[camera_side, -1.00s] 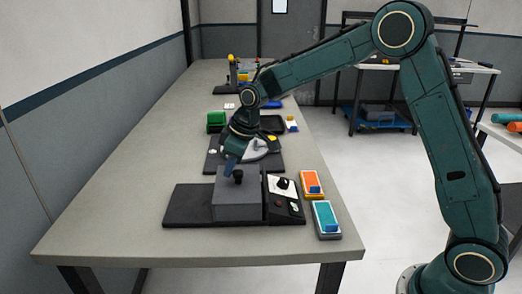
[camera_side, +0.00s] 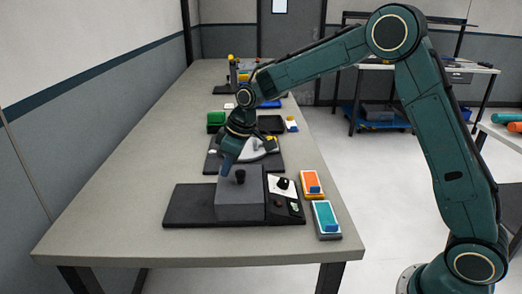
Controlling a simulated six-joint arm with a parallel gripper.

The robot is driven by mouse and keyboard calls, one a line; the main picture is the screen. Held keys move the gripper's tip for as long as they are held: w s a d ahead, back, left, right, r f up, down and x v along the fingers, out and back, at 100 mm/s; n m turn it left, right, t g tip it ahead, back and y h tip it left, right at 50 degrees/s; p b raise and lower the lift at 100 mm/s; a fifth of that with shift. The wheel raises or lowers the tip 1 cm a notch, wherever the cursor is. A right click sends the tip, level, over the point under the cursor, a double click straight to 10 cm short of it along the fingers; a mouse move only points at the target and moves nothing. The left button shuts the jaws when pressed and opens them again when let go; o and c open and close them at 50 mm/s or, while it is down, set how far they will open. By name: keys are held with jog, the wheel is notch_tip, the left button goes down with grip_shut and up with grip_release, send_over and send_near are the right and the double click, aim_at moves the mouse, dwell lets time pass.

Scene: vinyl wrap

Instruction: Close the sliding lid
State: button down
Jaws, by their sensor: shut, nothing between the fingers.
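A grey box-like block (camera_side: 240,208) sits on a black base plate (camera_side: 188,207) near the front of the bench. A black knob (camera_side: 240,176) stands on its top. I cannot make out a separate lid edge. The block is close beside a white-and-black control panel (camera_side: 281,193) on its right, and bare plate shows to its left. My gripper (camera_side: 226,172) points down, shut and empty, just left of the knob near the block's top. I cannot tell whether its tips touch the knob or block.
An orange switch box (camera_side: 312,184) and a blue one (camera_side: 326,217) lie to the right by the bench edge. Behind is a dark plate (camera_side: 212,158) with a pale curved part, and a green block (camera_side: 215,119). The bench's left side is clear.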

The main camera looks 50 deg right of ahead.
aim_at(231, 181)
jog(key=shift+w+a, duration=0.55)
jog(key=shift+w, duration=0.15)
jog(key=shift+w+a+r, duration=0.15)
jog(key=shift+w+r, duration=0.1)
jog(key=shift+r, duration=0.05)
jog(key=v, duration=0.9)
jog(key=shift+s+r, duration=0.2)
jog(key=shift+r, duration=0.15)
jog(key=s+d+r+m+t+h, duration=0.1)
jog(key=s+d+r+m, duration=0.15)
jog(key=s, duration=0.65)
jog(key=s+d+r+m, duration=0.1)
jog(key=s+r, duration=0.3)
jog(key=s, duration=0.6)
jog(key=s+d+f+m, duration=0.1)
jog(key=s+f, duration=0.1)
jog(key=s, duration=0.6)
jog(key=s+d+f+m+t+h, duration=0.1)
jog(key=s+f+m, duration=0.1)
jog(key=s, duration=0.5)
jog(key=shift+s+d+f, duration=0.2)
jog(key=shift+s+d, duration=0.15)
jog(key=shift+d, duration=0.05)
